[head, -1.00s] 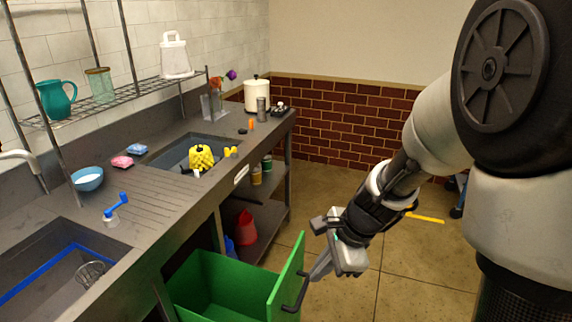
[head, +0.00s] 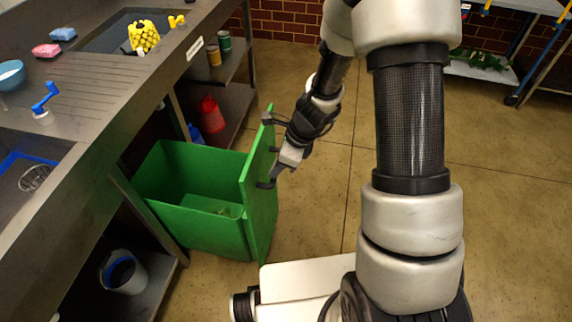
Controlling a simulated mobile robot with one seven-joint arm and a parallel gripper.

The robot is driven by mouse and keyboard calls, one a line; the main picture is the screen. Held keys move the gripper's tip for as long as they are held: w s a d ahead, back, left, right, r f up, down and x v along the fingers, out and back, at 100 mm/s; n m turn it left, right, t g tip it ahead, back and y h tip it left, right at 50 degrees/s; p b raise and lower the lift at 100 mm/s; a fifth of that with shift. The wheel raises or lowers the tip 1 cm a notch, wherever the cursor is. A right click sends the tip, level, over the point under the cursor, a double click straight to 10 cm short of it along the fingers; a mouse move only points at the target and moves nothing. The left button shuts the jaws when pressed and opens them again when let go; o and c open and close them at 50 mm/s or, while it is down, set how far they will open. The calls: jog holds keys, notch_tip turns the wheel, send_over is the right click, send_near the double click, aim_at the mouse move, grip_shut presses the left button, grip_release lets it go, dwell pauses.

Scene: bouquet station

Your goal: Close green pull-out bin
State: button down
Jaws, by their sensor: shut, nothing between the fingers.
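The green pull-out bin (head: 203,228) stands out from under the grey counter, its open top facing up. Its tall front panel (head: 262,200) faces right, toward my arm. A lighter green patch shows on the floor inside the bin. My gripper (head: 272,178) is shut and empty, at the outer side of the front panel, near its upper part. Dark parts overlap there, so I cannot tell the bin's handle from my fingers, or whether they touch the panel.
The counter (head: 105,110) runs along the left. A white bucket (head: 123,272) stands on a low shelf at front left. Tiled floor (head: 330,215) right of the bin is free.

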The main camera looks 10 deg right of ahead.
jog(key=shift+w+a+r, duration=0.1)
jog(key=shift+w+a, duration=0.15)
jog(key=shift+a, duration=0.4)
jog(key=shift+w+a+r, duration=0.1)
jog(key=shift+w+a, duration=0.15)
jog(key=shift+a, duration=0.4)
